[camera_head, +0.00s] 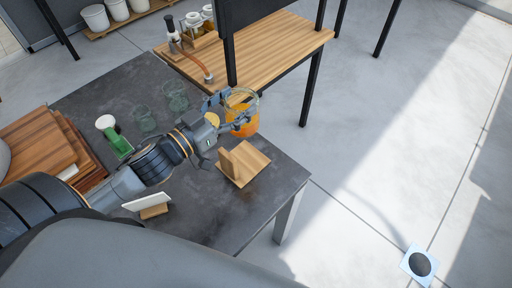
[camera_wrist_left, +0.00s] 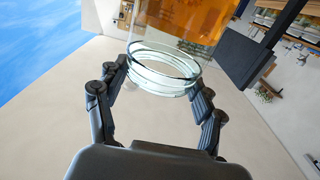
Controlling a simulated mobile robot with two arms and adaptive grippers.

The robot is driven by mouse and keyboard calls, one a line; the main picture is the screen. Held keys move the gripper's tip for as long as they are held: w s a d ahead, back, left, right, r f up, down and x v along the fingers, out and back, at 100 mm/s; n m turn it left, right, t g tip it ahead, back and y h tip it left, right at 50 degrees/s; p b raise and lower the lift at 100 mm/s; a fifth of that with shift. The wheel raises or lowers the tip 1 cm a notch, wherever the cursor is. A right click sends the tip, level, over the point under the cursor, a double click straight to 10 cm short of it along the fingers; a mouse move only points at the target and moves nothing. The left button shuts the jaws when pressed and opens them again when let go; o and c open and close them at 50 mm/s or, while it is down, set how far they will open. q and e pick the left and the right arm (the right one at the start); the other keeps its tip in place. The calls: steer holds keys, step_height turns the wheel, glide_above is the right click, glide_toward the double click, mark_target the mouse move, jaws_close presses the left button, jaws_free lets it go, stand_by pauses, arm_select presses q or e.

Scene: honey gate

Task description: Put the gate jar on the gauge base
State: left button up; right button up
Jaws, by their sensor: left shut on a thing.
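The gate jar (camera_head: 241,117) is clear glass with orange honey inside. My left gripper (camera_head: 231,109) is shut on it and holds it at the far right edge of the dark table. In the left wrist view the jar (camera_wrist_left: 185,25) is between the two fingers (camera_wrist_left: 162,85), with a clear glass ring-shaped end facing the palm. The gauge base (camera_head: 245,166) is a wooden board with an upright wooden piece, on the table's right corner, nearer to me than the jar. Nothing is on its bare right part. My right gripper is not in view.
The dark table (camera_head: 200,215) also carries two empty glass jars (camera_head: 175,95), a green tool (camera_head: 118,143), a white card on a wooden stand (camera_head: 150,204) and stacked wooden boards (camera_head: 40,145). A wooden bench (camera_head: 270,50) with a dark upright panel stands behind.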

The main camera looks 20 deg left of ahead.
arm_select(q)
steer(key=shift+w+a, duration=0.1)
steer(key=shift+w, duration=0.2)
steer(key=f, duration=0.5)
steer(key=f+b, duration=0.1)
steer(key=f, duration=0.1)
steer(key=shift+s+a+f, duration=0.2)
steer(key=shift+s+f, duration=0.05)
steer(key=shift+f, duration=0.1)
step_height(320, 180, down, 10)
steer(key=shift+w+r+b, duration=0.15)
steer(key=shift+r+b, duration=0.05)
steer(key=shift+b, duration=0.3)
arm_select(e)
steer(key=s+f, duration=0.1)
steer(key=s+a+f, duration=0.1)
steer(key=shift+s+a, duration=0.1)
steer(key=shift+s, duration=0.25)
